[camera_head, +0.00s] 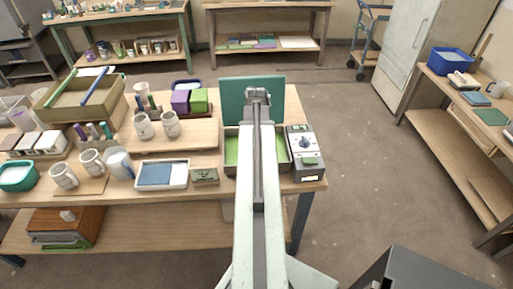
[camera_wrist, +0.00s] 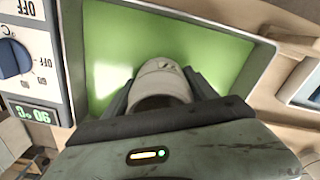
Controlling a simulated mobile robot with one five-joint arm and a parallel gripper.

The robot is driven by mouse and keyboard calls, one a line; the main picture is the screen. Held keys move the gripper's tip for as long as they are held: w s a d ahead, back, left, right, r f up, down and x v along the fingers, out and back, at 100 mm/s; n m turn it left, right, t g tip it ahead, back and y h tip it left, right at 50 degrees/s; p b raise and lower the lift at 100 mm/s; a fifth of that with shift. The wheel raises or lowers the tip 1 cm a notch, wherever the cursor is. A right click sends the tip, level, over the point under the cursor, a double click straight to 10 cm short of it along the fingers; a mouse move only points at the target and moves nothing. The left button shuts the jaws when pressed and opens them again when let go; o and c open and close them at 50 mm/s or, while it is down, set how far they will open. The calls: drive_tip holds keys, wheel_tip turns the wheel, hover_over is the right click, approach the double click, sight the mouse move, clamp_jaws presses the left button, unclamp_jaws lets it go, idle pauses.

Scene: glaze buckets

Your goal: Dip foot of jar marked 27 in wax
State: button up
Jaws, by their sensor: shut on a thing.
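My gripper (camera_wrist: 162,88) is shut on a pale grey-white jar (camera_wrist: 158,84) in the wrist view. One finger lies along each side of the jar. A few small dark marks show on the jar, but I cannot read a number. Green wax (camera_wrist: 215,50) in a rectangular pan (camera_wrist: 262,68) lies behind and around the jar in this view. I cannot tell whether the jar touches the wax. In the head view, my gripper (camera_head: 258,96) is over the pan (camera_head: 230,165), in front of its raised teal lid (camera_head: 231,97). The jar is hidden there.
A control box (camera_head: 303,150) with a dial stands right of the pan. Several jars, including one pale jar (camera_head: 144,126), stand left.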

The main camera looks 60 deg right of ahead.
idle(0.3)
drive_tip(key=shift+r+p, duration=1.1)
idle(0.8)
wheel_tip(320, 180, up, 8)
drive_tip(key=p, duration=0.7)
drive_tip(key=shift+f+p, duration=0.1)
drive_tip(key=shift+p, duration=0.3)
drive_tip(key=shift+f, duration=0.15)
drive_tip(key=shift+s, duration=0.1)
